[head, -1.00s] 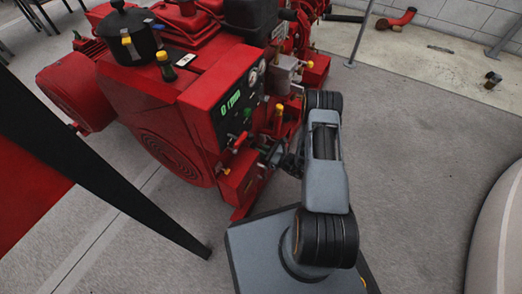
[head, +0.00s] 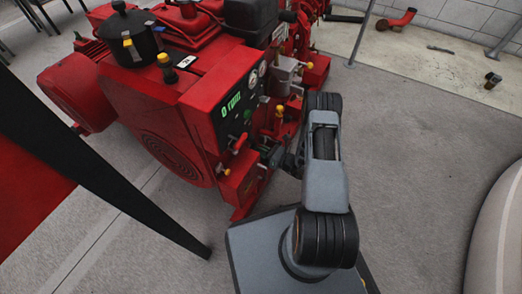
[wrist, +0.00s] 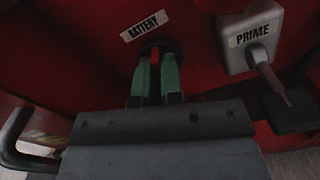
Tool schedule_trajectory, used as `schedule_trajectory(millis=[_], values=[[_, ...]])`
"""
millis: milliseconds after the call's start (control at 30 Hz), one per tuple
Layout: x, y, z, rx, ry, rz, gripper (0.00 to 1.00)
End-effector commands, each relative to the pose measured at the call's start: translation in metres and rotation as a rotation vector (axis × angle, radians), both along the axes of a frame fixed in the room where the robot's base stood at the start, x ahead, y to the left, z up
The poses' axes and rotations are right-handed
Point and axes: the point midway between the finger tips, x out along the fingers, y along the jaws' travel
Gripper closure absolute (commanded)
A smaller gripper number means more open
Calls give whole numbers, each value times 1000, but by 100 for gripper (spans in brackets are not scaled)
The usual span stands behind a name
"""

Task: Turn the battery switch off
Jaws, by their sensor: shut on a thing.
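The battery switch (wrist: 155,57) shows in the wrist view as a red handle on a dark round base, under a white label reading BATTERY (wrist: 144,26). My gripper (wrist: 155,70) has its two green fingers on either side of the red handle and is shut on it. The fingers hide much of the handle. In the head view my gripper (head: 268,150) is at the lower front of the red pumpset (head: 180,110); the switch there is too small and covered to make out.
A grey box labelled PRIME (wrist: 250,38) with a lever (wrist: 268,75) is just right of my gripper. A dark bent pipe (wrist: 14,140) is at lower left.

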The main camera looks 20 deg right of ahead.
Motion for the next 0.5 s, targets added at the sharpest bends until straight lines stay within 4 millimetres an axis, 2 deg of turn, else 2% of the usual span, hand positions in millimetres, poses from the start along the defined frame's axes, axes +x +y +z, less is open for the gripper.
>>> schedule_trajectory(millis=[500], values=[[1,-2,-2,348,350,-1,100]])
